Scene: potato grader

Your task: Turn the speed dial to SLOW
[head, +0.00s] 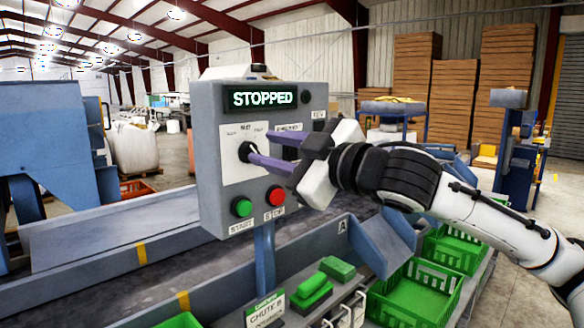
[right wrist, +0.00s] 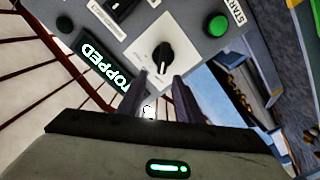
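The speed dial (head: 245,151) is a black knob on a white plate on the grey control box (head: 215,190). It also shows in the right wrist view (right wrist: 162,57), just beyond my fingertips. The small labels around it are too blurred to read, so I cannot tell its setting. My right gripper (head: 257,147) reaches in from the right, its two purple fingers pointing at the dial. In the right wrist view the fingers (right wrist: 161,80) stand apart with nothing between them; whether a tip touches the knob is unclear. My left gripper is out of view.
The lit display (head: 263,97) reads STOPPED. A green START button (head: 242,207) and a red stop button (head: 276,196) sit below the dial. A conveyor (head: 120,235) runs beneath the box. Green crates (head: 415,290) stand at the lower right. Other panel controls are partly behind my gripper.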

